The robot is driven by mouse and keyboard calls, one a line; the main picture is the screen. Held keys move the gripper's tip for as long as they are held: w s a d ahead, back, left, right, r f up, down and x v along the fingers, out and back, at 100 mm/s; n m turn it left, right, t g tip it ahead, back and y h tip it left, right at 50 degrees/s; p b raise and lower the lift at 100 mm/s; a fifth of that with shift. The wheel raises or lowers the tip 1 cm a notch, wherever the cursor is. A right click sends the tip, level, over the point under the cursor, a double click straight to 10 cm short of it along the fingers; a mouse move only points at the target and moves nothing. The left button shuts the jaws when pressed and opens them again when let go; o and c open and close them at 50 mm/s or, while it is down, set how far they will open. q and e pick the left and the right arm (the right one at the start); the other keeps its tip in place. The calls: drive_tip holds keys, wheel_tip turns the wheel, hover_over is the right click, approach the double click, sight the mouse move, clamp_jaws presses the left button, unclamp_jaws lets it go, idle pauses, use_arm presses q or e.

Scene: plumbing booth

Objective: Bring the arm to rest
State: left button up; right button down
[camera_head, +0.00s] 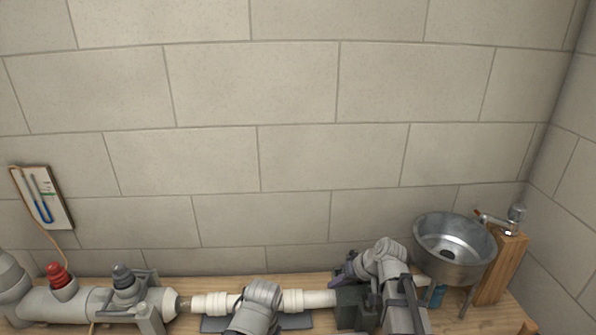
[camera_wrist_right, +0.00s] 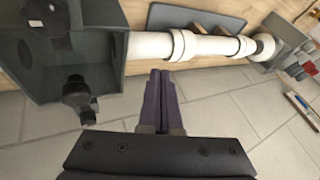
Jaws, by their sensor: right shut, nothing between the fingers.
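My right gripper (camera_head: 345,273) is at the right part of the bench, beside the dark grey box (camera_head: 352,304) that ends the white pipe. Its arm (camera_head: 392,285) rises from the bottom edge and bends to the left. In the right wrist view, the two purple fingers (camera_wrist_right: 160,100) are pressed together with nothing between them. They appear in front of the white pipe (camera_wrist_right: 205,46) and beside the dark box (camera_wrist_right: 112,16). Part of a grey arm link, apparently of my left arm, shows at the bottom middle of the head view; its fingers do not show.
A metal basin (camera_head: 455,250) on legs stands right of the right arm, near a tap on a wooden post (camera_head: 502,265). Pipework with a red cap (camera_head: 58,275) and a dark cap (camera_head: 123,277) stands left. A gauge board (camera_head: 46,198) leans at the wall. Space above the bench is clear.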

drive_tip(key=s+a+f+g+h, duration=0.1)
drive_tip(key=s+a, duration=0.1)
drive_tip(key=s, duration=0.1)
drive_tip(key=s+a+f+n+g+h, duration=0.1)
drive_tip(key=s+a, duration=0.2)
drive_tip(key=s+a+f+g, duration=0.1)
drive_tip(key=s+a, duration=0.1)
drive_tip(key=s, duration=0.1)
drive_tip(key=shift+s+a+f+n+h, duration=0.1)
drive_tip(key=shift+s+a+n+h, duration=0.2)
drive_tip(key=shift+s+h, duration=0.1)
drive_tip(key=s+h, duration=0.1)
drive_tip(key=s, duration=0.1)
drive_tip(key=s+a+g+h, duration=0.1)
drive_tip(key=s, duration=0.2)
drive_tip(key=s+h, duration=0.1)
drive_tip(key=s, duration=0.1)
drive_tip(key=shift+s+a+f+n+h, duration=0.25)
drive_tip(key=shift+a+f+n+h, duration=0.05)
drive_tip(key=shift+a+f+n, duration=0.1)
drive_tip(key=shift+s+r+h, duration=0.1)
drive_tip(key=shift+s+h, duration=0.2)
drive_tip(key=shift+g, duration=0.3)
drive_tip(key=shift+d, duration=0.1)
